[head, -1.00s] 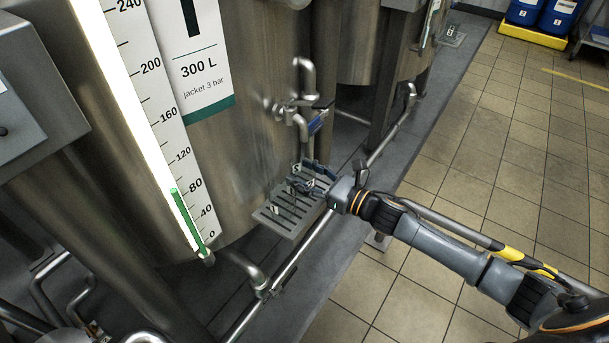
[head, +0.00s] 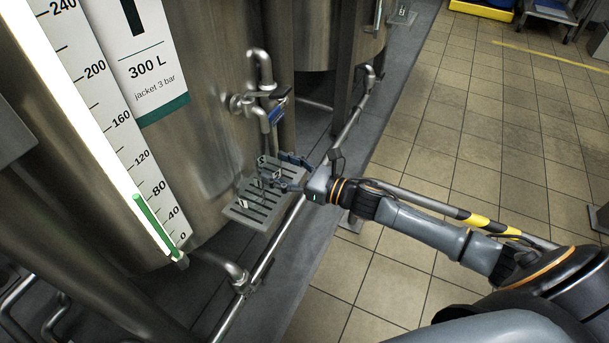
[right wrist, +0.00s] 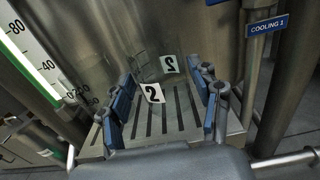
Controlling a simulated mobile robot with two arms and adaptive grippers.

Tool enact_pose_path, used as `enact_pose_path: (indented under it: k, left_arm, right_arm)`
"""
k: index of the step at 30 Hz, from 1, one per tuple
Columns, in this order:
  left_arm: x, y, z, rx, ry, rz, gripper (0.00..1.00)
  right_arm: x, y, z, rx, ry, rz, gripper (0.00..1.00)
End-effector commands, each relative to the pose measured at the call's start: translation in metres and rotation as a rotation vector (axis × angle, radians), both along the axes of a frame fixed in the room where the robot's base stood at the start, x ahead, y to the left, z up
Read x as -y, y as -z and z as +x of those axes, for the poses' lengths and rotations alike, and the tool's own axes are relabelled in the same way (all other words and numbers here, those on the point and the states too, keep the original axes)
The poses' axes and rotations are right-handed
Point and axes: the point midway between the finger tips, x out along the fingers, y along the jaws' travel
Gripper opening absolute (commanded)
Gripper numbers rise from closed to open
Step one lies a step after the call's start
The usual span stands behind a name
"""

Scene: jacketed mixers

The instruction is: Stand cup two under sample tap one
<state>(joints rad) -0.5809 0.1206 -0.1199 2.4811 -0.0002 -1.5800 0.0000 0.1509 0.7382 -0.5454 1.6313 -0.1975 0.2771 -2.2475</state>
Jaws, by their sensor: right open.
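Cup two looks clear and hard to outline; its white label "2" (right wrist: 153,93) shows low between my right fingers in the right wrist view. A second "2" shows behind it, perhaps a reflection in the tank. The cup appears to stand on the slotted grey tray (head: 243,211). My right gripper (head: 277,171) is open over the tray, its blue-padded fingers (right wrist: 168,108) on either side of the cup; I cannot tell whether they touch it. A tap-like bent pipe with a valve (head: 262,70) comes from the tank above the tray's back. My left gripper is not in view.
The steel tank (head: 205,130) with its level scale rises behind the tray. A blue "COOLING 1" tag (right wrist: 268,25) is beside a vertical pipe. Pipework (head: 235,275) runs low in front of the tank. The tiled floor (head: 440,150) at right is open.

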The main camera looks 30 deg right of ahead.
Motion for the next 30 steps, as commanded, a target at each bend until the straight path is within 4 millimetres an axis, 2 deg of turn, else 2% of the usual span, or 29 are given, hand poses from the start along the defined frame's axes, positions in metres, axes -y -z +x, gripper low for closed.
enact_pose_path:
  k: [3,9,15,20,23,25,28,30]
  left_arm:
    - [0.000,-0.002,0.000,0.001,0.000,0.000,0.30]
    - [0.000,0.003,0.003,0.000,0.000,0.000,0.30]
    - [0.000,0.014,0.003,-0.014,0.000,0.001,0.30]
    - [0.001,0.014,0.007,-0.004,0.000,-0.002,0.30]
    - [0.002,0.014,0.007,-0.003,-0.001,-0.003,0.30]
    - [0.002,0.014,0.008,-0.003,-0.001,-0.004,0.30]
    - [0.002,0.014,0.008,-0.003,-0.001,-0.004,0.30]
    - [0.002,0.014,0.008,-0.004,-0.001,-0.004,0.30]
  right_arm:
    - [0.016,0.001,-0.022,-0.005,0.001,-0.002,0.63]
    - [0.039,0.000,-0.051,-0.004,-0.001,0.000,0.63]
    - [0.053,0.000,-0.069,-0.001,0.000,-0.001,0.63]
    - [0.056,0.002,-0.073,-0.035,0.022,0.037,0.63]
    - [0.053,0.008,-0.072,-0.162,0.108,0.175,0.63]
    - [0.050,0.018,-0.071,-0.310,0.213,0.345,0.63]
    - [0.050,0.037,-0.079,-0.564,0.413,0.669,0.63]
    - [0.050,0.053,-0.091,-0.734,0.569,0.918,0.63]
